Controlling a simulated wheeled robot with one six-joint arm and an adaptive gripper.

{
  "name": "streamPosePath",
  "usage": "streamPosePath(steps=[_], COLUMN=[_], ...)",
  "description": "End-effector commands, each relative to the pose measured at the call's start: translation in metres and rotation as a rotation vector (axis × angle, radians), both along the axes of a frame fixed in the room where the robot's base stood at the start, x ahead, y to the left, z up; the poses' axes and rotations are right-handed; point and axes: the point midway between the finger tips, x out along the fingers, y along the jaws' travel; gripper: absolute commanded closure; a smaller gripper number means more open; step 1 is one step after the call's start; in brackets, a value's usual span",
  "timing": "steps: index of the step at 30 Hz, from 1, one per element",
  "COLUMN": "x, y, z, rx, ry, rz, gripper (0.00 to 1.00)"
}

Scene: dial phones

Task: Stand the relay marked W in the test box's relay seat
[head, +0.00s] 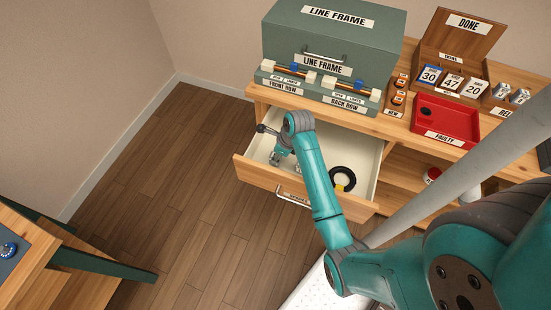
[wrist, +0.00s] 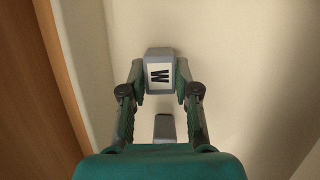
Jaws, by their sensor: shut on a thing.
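The relay marked W (wrist: 159,73) is a grey block with a black W on a white label. In the wrist view it sits between the two fingertips of my gripper (wrist: 159,84), which is shut on it. In the head view my gripper (head: 276,157) is down inside the open drawer (head: 262,178), near its left end; the relay is too small there to make out clearly. I cannot pick out the test box or its relay seat for certain in either view.
A second grey block (wrist: 164,127) lies in the drawer near my fingers. A line frame case (head: 330,75) and a red FAULTY tray (head: 446,120) stand above. A blue-grey panel (head: 10,262) is far left.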

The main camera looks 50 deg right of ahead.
Motion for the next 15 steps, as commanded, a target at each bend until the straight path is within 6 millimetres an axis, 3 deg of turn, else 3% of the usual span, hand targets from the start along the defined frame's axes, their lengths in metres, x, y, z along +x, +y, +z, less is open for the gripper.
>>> streamPosePath(steps=[15], x=[0.001], y=[-0.001], z=[0.027], rx=[-0.001], ry=[-0.003], rz=[0.000], gripper=[1.00])
